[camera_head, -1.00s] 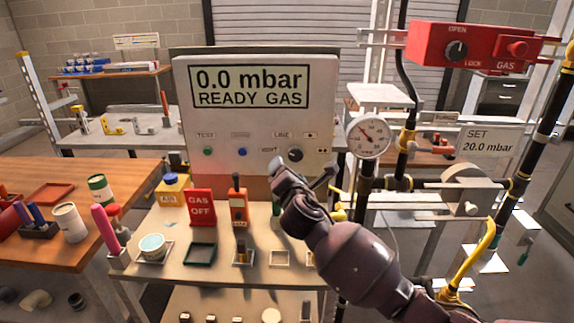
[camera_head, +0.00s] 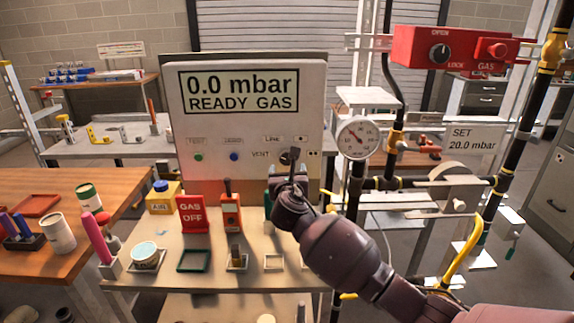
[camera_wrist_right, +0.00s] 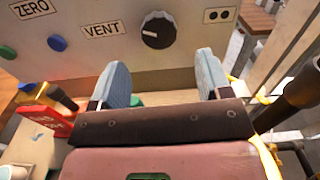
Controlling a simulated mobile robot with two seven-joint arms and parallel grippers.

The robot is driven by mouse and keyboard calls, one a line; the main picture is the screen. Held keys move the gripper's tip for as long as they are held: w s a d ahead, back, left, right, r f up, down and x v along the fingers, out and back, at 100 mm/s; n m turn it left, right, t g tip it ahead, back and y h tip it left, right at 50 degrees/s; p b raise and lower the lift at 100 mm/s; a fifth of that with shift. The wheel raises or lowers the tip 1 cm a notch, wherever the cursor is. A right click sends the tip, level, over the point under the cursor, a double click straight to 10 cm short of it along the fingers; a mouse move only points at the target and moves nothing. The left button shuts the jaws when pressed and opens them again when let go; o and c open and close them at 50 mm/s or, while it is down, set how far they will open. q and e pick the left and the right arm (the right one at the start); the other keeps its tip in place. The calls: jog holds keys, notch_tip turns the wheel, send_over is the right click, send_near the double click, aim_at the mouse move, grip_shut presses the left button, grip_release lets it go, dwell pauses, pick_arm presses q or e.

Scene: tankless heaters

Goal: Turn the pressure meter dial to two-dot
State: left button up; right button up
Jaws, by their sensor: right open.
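The pressure meter (camera_head: 245,125) is a pale panel whose screen reads 0.0 mbar READY GAS. Its black dial (camera_wrist_right: 158,30) shows clearly in the right wrist view, with a pale mark on its left side, the side of the VENT label. The two-dot label (camera_wrist_right: 217,15) is to the right of the dial; it also shows in the head view (camera_head: 313,153). My right gripper (camera_wrist_right: 160,75) is open and empty, its blue-grey fingers spread below the dial and apart from it. In the head view my right gripper (camera_head: 287,175) partly covers the dial. My left gripper is not in view.
A red GAS OFF sign (camera_head: 192,213) and an orange device (camera_head: 230,212) stand on the bench left of my right arm. A round gauge (camera_head: 357,138) and pipes are close on the right. A red gas box (camera_head: 455,48) is above them.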

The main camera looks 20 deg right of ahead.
aim_at(287, 160)
jog(key=shift+b+x, duration=0.5)
jog(key=shift+x, duration=2.25)
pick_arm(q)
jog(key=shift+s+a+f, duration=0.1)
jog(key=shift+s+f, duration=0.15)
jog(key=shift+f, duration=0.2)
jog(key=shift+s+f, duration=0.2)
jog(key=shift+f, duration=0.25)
pick_arm(e)
jog(key=shift+c, duration=0.7)
jog(key=c, duration=0.8)
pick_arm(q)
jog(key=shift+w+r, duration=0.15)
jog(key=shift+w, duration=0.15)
